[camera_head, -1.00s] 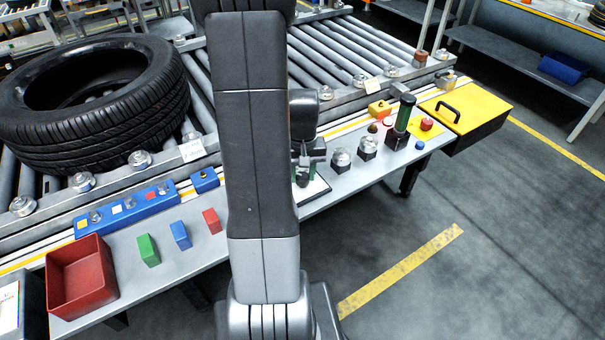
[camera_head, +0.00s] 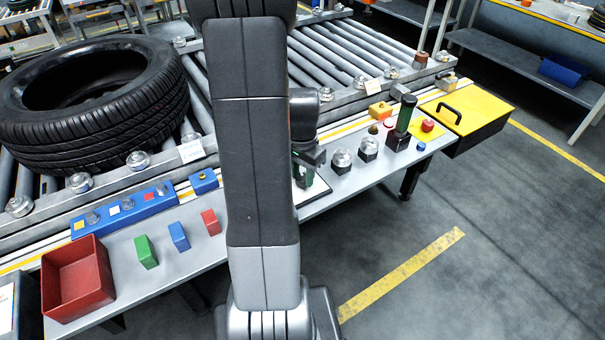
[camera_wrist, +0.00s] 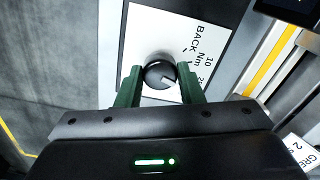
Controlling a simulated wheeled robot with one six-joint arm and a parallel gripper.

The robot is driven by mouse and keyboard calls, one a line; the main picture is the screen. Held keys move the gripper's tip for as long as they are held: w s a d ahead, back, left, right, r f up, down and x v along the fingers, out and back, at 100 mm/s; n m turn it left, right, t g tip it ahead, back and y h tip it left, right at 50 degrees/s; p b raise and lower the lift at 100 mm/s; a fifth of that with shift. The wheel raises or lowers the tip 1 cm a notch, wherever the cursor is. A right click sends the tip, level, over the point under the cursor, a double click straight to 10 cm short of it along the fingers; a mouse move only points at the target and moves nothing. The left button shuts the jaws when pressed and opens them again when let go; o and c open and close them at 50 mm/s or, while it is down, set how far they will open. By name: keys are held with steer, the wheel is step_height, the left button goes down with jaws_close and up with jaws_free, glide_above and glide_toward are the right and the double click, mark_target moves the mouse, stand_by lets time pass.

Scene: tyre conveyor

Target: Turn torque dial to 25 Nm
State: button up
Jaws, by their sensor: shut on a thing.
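The torque dial (camera_wrist: 157,75) is a dark round knob with a pale pointer mark, set on a white plate (camera_wrist: 150,22) in the wrist view. The plate carries the printing "BACK", "10 Nm" and part of a further number cut by my gripper. My gripper (camera_wrist: 160,82) has its two green fingers on either side of the knob and is shut on it. The pointer mark aims towards the lower right of the wrist picture. In the head view my gripper (camera_head: 305,172) is low over the bench, and my arm hides the dial and most of its plate.
Two clear-topped knobs (camera_head: 342,158) stand right of my gripper, with a green cylinder (camera_head: 405,113) and a red button (camera_head: 428,125) beyond. Red, blue and green blocks (camera_head: 211,222) and a red bin (camera_head: 78,278) lie left. A tyre (camera_head: 95,90) rests on the rollers behind.

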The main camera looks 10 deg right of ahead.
mark_target(303, 177)
steer(key=shift+m, duration=0.5)
steer(key=o, duration=1)
step_height(303, 177, up, 14)
steer(key=shift+p, duration=0.3)
steer(key=shift+f, duration=0.25)
step_height(303, 177, down, 14)
steer(key=shift+r+b, duration=0.2)
steer(key=shift+b, duration=0.15)
